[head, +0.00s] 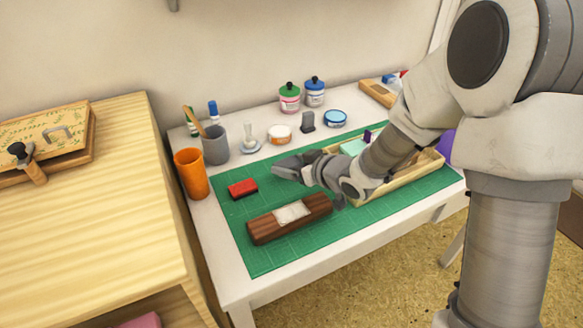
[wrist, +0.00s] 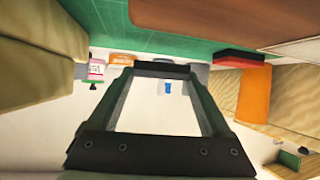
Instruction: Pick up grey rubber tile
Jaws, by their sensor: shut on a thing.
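My gripper (head: 287,170) is held level above the green cutting mat in the head view, pointing left. In the wrist view its two fingers come together around a thin dark grey bar (wrist: 162,67) spanning the fingertips. This looks like the grey rubber tile seen edge-on, and the gripper is shut on it. In the head view I cannot clearly tell the tile apart from the grey fingers.
On the green mat (head: 273,253) lie a red inkpad (head: 243,188), a dark wooden block (head: 262,228) with a pale top patch and a wooden tray (head: 410,177). An orange cup (head: 192,178) and grey cup (head: 215,148) stand left. Jars (head: 290,98) stand behind.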

